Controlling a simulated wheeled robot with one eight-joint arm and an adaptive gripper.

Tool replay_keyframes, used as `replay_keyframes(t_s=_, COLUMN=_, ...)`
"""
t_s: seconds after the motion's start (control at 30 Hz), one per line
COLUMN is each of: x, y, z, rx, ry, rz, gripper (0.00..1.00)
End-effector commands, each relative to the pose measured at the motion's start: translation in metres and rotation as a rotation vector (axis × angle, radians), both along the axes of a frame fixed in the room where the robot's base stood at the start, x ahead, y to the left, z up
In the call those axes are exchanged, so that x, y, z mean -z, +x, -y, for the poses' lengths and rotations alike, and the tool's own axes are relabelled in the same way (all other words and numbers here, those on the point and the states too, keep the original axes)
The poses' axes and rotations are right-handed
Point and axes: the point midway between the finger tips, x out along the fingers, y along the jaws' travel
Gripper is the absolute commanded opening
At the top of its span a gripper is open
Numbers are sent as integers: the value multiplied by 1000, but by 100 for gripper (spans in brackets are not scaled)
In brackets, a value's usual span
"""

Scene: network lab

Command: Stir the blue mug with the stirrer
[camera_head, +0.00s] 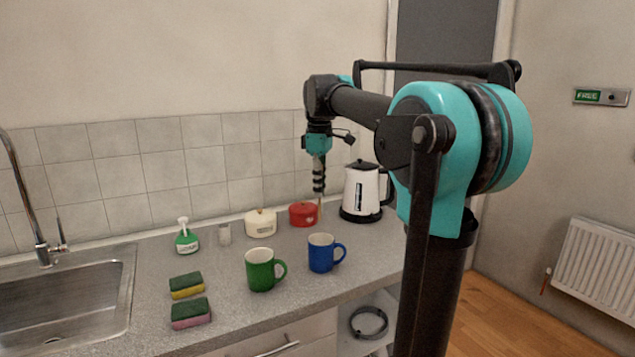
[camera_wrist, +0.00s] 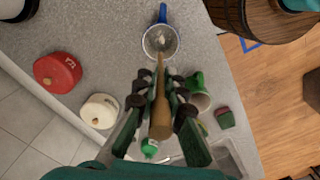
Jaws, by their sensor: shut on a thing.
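The blue mug (camera_head: 321,256) stands upright on the counter, its handle to the right in the head view. In the wrist view the blue mug (camera_wrist: 161,28) shows its open top. My gripper (camera_head: 319,186) points down and is shut on the stirrer, a brown wooden-looking stick (camera_wrist: 160,104). In the head view the stirrer (camera_head: 320,206) hangs thin below the fingers, its lower end seeming above the mug's rim. In the wrist view its narrow tip overlaps the near rim of the mug; I cannot tell its exact height.
A green mug (camera_head: 262,270) stands left of the blue mug. Behind are a red pot (camera_head: 303,214), a cream pot (camera_head: 260,223) and a white kettle (camera_head: 360,191). A green bottle (camera_head: 187,241), sponges (camera_head: 187,285) and a sink (camera_head: 62,300) are to the left.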

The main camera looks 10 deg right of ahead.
Motion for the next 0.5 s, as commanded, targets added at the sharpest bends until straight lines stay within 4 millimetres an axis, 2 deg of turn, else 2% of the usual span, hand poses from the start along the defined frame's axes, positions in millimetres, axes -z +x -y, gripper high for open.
replay_keyframes(t_s=0.17, x=5, y=-2, z=0, rx=-5, ry=0, rz=0, gripper=0)
replay_keyframes(t_s=0.5, x=28, y=-2, z=0, rx=-4, ry=0, rz=0, gripper=0)
